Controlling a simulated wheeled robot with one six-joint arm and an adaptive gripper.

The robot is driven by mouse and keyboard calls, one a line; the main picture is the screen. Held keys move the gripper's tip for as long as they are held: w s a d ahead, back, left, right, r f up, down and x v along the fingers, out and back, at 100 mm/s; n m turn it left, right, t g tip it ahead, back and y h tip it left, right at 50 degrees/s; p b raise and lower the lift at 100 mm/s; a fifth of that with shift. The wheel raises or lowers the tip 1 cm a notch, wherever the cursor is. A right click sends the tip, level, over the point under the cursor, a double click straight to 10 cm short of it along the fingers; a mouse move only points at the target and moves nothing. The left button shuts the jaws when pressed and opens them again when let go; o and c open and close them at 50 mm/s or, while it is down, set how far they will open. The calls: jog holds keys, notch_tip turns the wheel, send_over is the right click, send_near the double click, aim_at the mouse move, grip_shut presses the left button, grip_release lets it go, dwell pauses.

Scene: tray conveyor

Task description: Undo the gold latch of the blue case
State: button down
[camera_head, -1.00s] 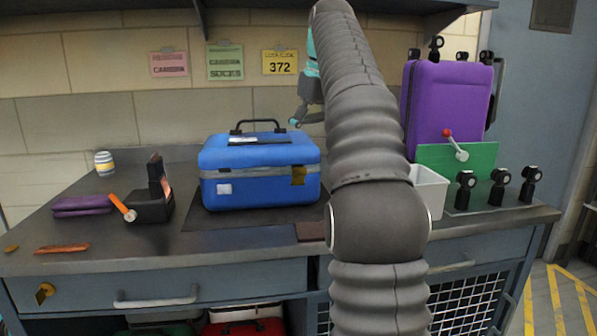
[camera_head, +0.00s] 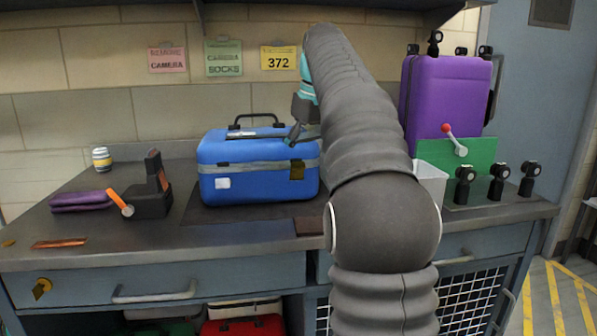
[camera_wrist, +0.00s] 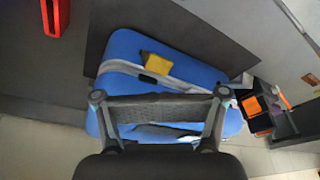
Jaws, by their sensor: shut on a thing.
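The blue case (camera_head: 240,186) stands on the bench, lid down, its dark handle (camera_head: 256,118) raised on top. I cannot tell whether the latch is fastened. My gripper (camera_head: 295,136) is at the case's top right, above the latch; contact is unclear. In the wrist view, my gripper (camera_wrist: 160,108) lies over the case, apart from the latch in the picture. A dark bar spans its fingers; what it is shut on is unclear.
A black device with an orange lever (camera_head: 150,203) and a purple pouch (camera_head: 82,201) lie left of the case. A purple case (camera_head: 449,100), a green panel with a red-knobbed lever (camera_head: 480,155) and a white bin (camera_head: 431,188) stand right. A shelf (camera_head: 340,10) hangs above.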

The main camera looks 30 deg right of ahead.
jog(key=shift+w+f+b, duration=0.15)
jog(key=shift+f+b, duration=0.15)
jog(key=shift+f, duration=0.35)
jog(key=shift+f+b, duration=1.5)
jog(key=shift+f, duration=0.7)
jog(key=s, duration=0.2)
jog(key=s+r, duration=0.1)
jog(key=shift+d, duration=0.35)
jog(key=shift+r, duration=0.15)
